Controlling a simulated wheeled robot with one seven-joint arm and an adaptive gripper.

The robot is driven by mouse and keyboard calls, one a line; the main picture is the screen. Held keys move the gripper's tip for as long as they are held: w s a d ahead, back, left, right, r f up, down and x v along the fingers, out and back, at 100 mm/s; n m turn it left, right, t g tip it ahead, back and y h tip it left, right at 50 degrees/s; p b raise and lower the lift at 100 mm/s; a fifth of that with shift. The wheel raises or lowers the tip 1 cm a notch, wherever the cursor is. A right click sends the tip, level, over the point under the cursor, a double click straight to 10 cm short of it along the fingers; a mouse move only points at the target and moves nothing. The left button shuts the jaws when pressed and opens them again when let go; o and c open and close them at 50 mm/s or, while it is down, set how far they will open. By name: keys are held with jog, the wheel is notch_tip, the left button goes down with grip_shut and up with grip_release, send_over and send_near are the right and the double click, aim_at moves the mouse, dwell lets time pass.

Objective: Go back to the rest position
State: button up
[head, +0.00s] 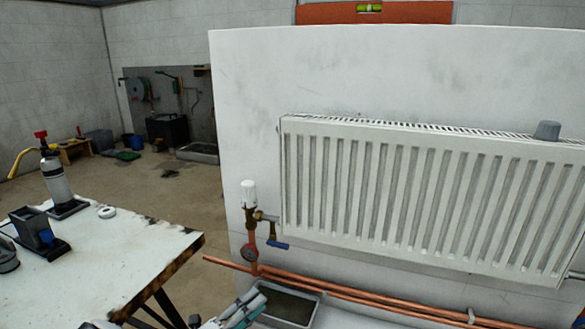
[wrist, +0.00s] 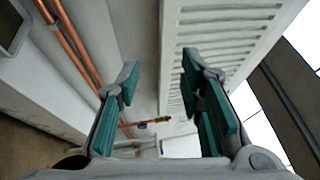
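My gripper (wrist: 160,78) is open and empty in the wrist view, its two green-padded fingers well apart. In the head view part of my gripper (head: 243,311) shows at the bottom edge, in front of the grey tray under the valve. The white radiator (head: 400,190) hangs on the white wall panel and also shows beyond the right finger in the wrist view (wrist: 225,35). Nothing is between the fingers. Most of my arm is out of view.
Copper pipes (head: 350,297) run low along the panel. A valve with a white head (head: 249,193) and blue lever (head: 278,245) stands left of the radiator. The workbench (head: 130,253) is at left, holding a spray bottle (head: 56,178). Floor is open behind it.

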jog(key=s+d+r+m+g+y, duration=0.2)
jog(key=s+d+r+m+g, duration=0.2)
jog(key=d+r+m+g, duration=0.6)
jog(key=s+d+r+m+g+y, duration=0.2)
jog(key=s+d+r+m+g, duration=0.3)
jog(key=d+r+m, duration=0.65)
jog(key=s+d+r+m+t+y, duration=0.1)
jog(key=s+d+m+y, duration=0.3)
jog(key=s+m, duration=0.75)
jog(key=s+d+r+m+t+y, duration=0.1)
jog(key=s+d+r+m+y, duration=0.15)
jog(key=s+m+y, duration=0.65)
jog(key=s+r+m+t+h+p, duration=0.2)
jog(key=s+r+t+p, duration=0.1)
jog(key=r+p, duration=1.1)
jog(key=shift+d+r+h, duration=0.15)
jog(key=shift+r+h, duration=0.15)
jog(key=shift+r, duration=0.1)
